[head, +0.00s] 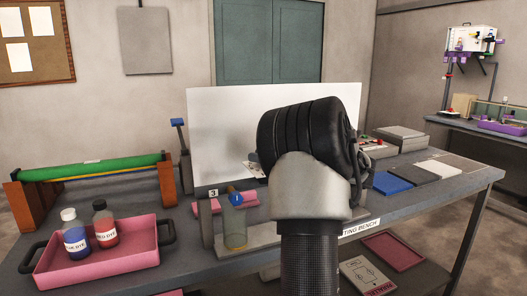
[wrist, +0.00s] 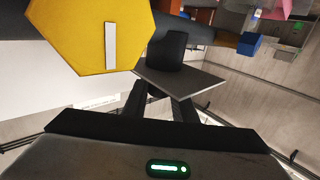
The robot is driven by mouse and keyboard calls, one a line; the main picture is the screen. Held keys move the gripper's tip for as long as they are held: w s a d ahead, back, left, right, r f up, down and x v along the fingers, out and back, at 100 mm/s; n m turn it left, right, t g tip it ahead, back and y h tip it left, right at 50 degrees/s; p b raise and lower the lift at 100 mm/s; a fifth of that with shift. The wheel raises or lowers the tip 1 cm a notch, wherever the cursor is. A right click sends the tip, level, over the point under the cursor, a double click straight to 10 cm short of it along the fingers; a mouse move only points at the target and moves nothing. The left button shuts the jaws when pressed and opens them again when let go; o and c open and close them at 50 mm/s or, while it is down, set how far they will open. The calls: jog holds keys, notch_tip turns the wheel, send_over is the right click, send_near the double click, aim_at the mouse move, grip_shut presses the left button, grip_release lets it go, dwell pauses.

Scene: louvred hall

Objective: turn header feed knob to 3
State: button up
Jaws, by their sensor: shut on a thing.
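A yellow six-sided knob (wrist: 92,30) with a white pointer bar fills the upper left of the wrist view, its face towards the camera; I take it as the header feed knob. My gripper (wrist: 166,50) shows as a dark finger part at the knob's right edge, with its dark links and body below. It is shut on the knob, though the exact contact is not clear. No scale numbers show around the knob. In the head view my arm hides the knob and gripper in front of a white panel (head: 228,135).
On the bench a pink tray (head: 60,288) holds a blue dye bottle (head: 74,235) and a red dye bottle (head: 105,225). A green roller (head: 95,168) stands behind. A clear cylinder (head: 235,235) stands by a "3" tag (head: 213,192). Flat pads (head: 392,183) lie at right.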

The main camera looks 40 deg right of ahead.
jog(key=shift+f+n+g+y, duration=0.1)
jog(key=shift+n+g+y, duration=0.25)
jog(key=shift+y, duration=0.25)
jog(key=o, duration=1)
jog(key=shift+o, duration=0.2)
jog(key=p+v, duration=0.3)
jog(key=v, duration=1.4)
jog(key=shift+s, duration=0.25)
